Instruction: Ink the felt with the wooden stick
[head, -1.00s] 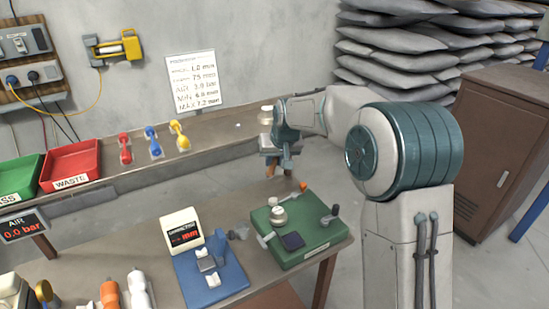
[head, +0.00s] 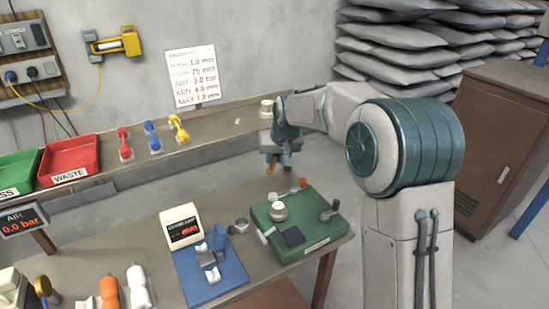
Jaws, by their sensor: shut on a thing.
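My gripper (head: 277,163) hangs over the far edge of the workbench, behind the green block. It is shut on a small brown piece (head: 270,168) that looks like the wooden stick; the fingers hide most of it. A dark square pad (head: 293,237) lies on top of the green block (head: 318,232); I cannot tell if it is the felt or an ink pad. A round metal piece (head: 278,211) stands on the block behind the pad. The gripper is above and apart from both. No ink shows clearly.
The green block has a dark-knobbed crank (head: 330,211) at its right. A small orange-tipped item (head: 300,184) lies behind the block.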

